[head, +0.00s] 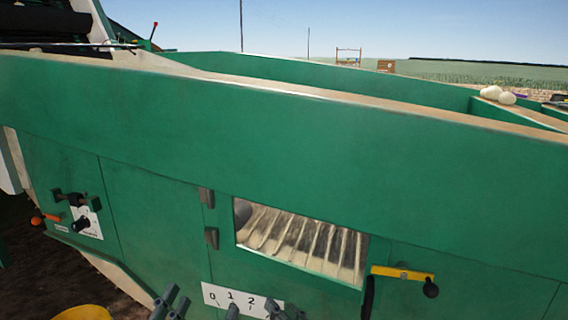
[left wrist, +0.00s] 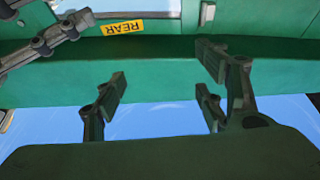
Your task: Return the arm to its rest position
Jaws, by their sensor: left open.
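My left gripper (head: 218,304) shows at the bottom edge of the head view. Its dark grey fingers stand apart in front of the 0-1-2 scale plate (head: 226,297) on the green machine (head: 300,130). I see nothing held. In the left wrist view the fingers of my left gripper (left wrist: 160,88) are spread and empty, with a green surface and blue sky behind them. Most of my left arm is out of the head view. My right gripper does not show clearly in either view.
The machine's side has a window (head: 300,240), a yellow bar with a black knob (head: 403,273) and an orange-handled lever (head: 45,218). A yellow REAR label (left wrist: 122,28) and an unclear dark jointed part (left wrist: 45,42) show in the wrist view.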

